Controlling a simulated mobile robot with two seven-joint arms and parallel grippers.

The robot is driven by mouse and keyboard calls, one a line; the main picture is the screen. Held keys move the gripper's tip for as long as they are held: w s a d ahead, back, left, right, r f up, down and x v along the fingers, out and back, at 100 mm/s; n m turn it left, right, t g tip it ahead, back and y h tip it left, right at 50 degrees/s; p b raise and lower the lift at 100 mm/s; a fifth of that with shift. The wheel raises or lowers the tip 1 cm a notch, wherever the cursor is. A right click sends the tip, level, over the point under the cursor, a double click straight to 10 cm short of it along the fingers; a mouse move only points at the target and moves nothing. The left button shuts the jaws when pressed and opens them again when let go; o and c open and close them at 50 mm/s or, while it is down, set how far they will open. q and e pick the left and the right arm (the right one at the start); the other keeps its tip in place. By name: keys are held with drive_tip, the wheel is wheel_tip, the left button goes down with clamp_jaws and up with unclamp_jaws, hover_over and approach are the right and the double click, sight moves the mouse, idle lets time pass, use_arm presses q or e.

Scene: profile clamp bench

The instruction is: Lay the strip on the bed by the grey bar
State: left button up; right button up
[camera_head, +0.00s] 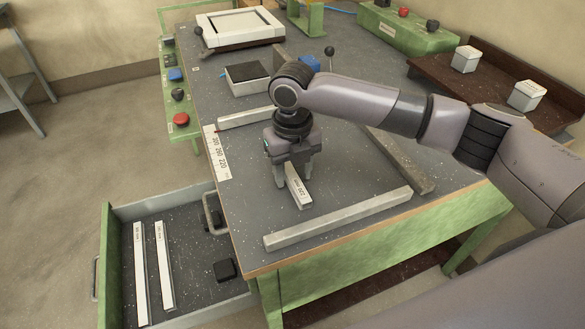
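A pale strip (298,189) with a printed label lies lengthwise under my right gripper (293,177), over the dark bench top. The gripper points down with a finger on each side of the strip. I cannot tell whether the fingers touch it, or whether it rests on the surface. Its far end is hidden by the gripper. A darker grey bar (405,165) runs diagonally to the right, apart from the strip and partly hidden by my arm. Light bars lie across the front (340,218) and farther back (245,118). My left gripper is out of view.
An open drawer (112,210) at lower left holds two pale strips (140,272) (164,265) and a dark block (225,269). A black-topped box (247,78) and a white frame (240,27) stand at the back. A brown tray (500,82) holds two white blocks.

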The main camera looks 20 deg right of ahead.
sight(293, 176)
wheel_tip(293, 176, up, 12)
drive_tip(key=shift+r, duration=0.15)
idle(0.5)
drive_tip(key=shift+s, duration=0.1)
idle(0.3)
